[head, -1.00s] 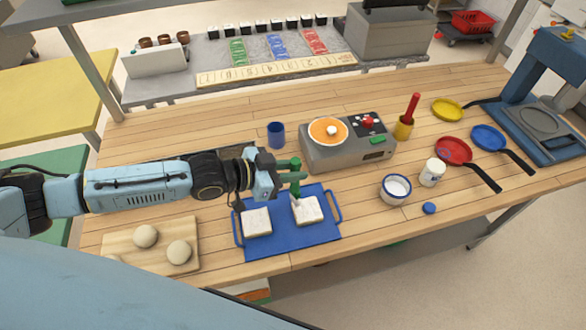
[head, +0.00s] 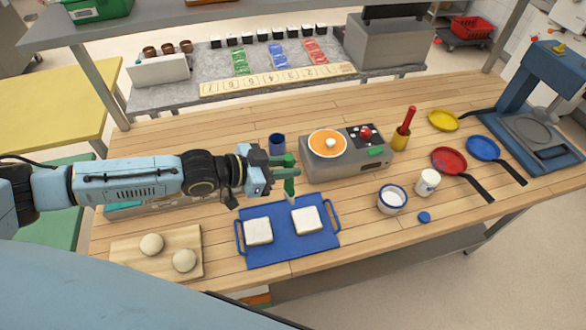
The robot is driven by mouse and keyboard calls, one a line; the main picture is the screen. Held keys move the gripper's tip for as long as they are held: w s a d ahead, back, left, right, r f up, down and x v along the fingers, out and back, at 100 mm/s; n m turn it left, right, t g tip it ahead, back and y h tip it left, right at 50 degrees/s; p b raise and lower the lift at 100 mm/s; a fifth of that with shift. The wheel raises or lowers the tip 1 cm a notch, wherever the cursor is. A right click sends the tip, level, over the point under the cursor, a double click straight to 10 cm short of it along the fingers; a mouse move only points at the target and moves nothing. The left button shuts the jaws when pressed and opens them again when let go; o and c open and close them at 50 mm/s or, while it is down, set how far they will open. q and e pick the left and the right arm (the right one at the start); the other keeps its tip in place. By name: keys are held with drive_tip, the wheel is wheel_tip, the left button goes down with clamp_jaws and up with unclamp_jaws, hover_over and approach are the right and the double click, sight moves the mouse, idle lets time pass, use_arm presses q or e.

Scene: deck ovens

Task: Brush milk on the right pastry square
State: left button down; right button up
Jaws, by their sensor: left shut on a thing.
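Two pale pastry squares lie on a blue tray (head: 273,243) near the front of the wooden table. The right pastry square (head: 306,220) is on the tray's right half and the left pastry square (head: 258,231) on its left half. My left gripper (head: 284,174) is shut on a green-handled brush (head: 289,186). The brush hangs bristles down, above the tray's back edge and up-left of the right square, apart from it in the picture. A white bowl with a blue rim (head: 391,200), with white contents, stands right of the tray. My right gripper is not in view.
A grey appliance with an orange-topped dish (head: 327,143) stands behind the tray, beside a blue cup (head: 277,143). A white jar (head: 427,182), a blue lid (head: 424,217) and several pans stand right. A board with dough balls (head: 152,244) lies left.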

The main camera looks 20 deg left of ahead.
use_arm(q)
drive_tip(key=a, duration=0.8)
drive_tip(key=shift+a+b, duration=0.25)
drive_tip(key=shift+b, duration=0.1)
